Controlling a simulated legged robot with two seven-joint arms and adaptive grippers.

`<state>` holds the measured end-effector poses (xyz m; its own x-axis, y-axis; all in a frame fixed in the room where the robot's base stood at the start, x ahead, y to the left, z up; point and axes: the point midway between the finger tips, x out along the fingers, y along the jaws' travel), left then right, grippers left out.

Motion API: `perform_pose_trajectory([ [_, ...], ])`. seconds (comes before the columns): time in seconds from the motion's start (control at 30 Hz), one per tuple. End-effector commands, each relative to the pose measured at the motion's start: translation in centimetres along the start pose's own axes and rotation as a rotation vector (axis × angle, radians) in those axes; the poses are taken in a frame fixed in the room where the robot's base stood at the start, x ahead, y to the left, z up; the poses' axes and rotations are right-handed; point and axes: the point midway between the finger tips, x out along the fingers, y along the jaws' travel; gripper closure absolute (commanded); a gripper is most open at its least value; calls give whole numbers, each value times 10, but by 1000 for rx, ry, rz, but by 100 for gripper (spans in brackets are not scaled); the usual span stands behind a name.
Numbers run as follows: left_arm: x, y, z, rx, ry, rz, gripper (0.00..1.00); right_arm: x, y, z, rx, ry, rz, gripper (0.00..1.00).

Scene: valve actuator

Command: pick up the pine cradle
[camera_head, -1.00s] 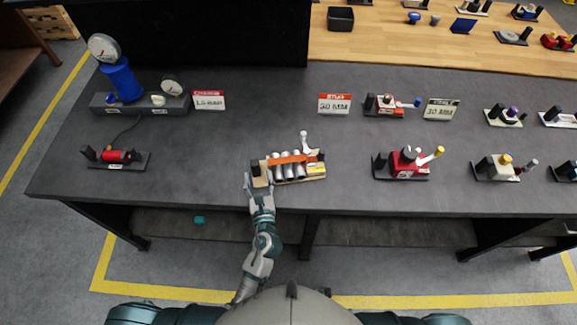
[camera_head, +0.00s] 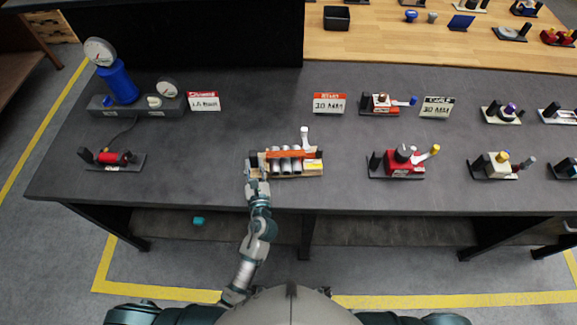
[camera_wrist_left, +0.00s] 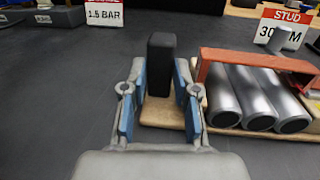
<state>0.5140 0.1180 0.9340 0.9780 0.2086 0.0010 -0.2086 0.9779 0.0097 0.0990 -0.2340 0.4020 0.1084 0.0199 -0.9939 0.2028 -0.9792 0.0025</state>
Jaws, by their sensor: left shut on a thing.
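The pine cradle (camera_head: 313,169) sits on the dark bench top near its front edge. It is a pale wooden base holding several silver cylinders under an orange-red strap, with a white-topped post behind. The wrist view shows the cradle's base (camera_wrist_left: 161,114) and a black upright block at its left end. My left gripper (camera_head: 256,163) is at that left end. In the left wrist view, my left gripper (camera_wrist_left: 160,95) has its blue-padded fingers on both sides of the black block, shut on it. My right gripper is not in view.
A red valve unit (camera_head: 403,162) stands to the right, and a small red device (camera_head: 113,158) to the left. A gauge stand with a blue cylinder (camera_head: 119,82) and sign cards, such as the orange one (camera_head: 329,103), are behind. Bench between them is clear.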

Motion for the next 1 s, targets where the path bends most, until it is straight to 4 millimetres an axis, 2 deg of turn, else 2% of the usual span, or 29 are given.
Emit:
perform_pose_trajectory([
  [0.27, 2, 10, 5, -10, -4, 1, 100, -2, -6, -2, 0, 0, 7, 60],
  [0.37, 2, 9, 18, -11, -5, 2, 100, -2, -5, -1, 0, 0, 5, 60],
  [0.6, 0, 0, 70, -4, -11, 0, 100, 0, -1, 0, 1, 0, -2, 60],
  [0.73, -1, -2, 88, -2, -7, 1, 100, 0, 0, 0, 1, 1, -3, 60],
  [0.83, -5, 0, 82, -2, 4, 23, 100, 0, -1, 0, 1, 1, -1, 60],
  [1.0, -19, 6, 48, -9, 13, 83, 100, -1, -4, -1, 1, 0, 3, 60],
])
